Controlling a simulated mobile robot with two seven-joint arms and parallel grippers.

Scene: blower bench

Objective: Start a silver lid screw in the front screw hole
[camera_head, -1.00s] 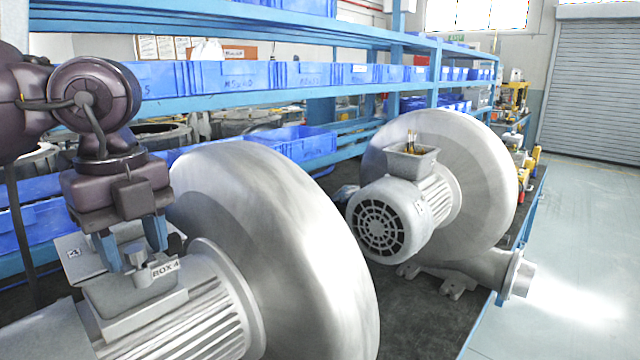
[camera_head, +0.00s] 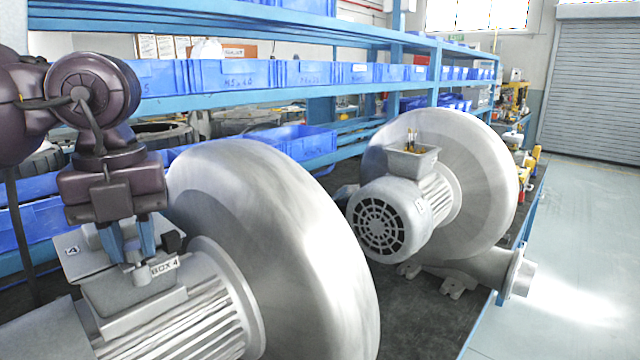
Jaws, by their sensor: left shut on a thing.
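My left gripper (camera_head: 133,252) points down over the terminal box (camera_head: 125,300) on the near blower's motor. Its blue fingers are shut on a silver lid screw (camera_head: 136,273), whose lower part shows just beneath the fingertips. The screw stands upright at the box, next to the "BOX 4" label (camera_head: 165,267). The fingers hide its upper part, and I cannot tell whether its tip is in a hole. The front screw hole is not visible. A grey plate marked 4 (camera_head: 75,252) stands tilted behind the box. My right gripper is not in view.
The near blower's large round housing (camera_head: 270,230) stands close to the right of my gripper. A second blower (camera_head: 440,180) with an open box is farther back on the dark bench (camera_head: 425,315). Shelves with blue bins (camera_head: 235,75) run behind.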

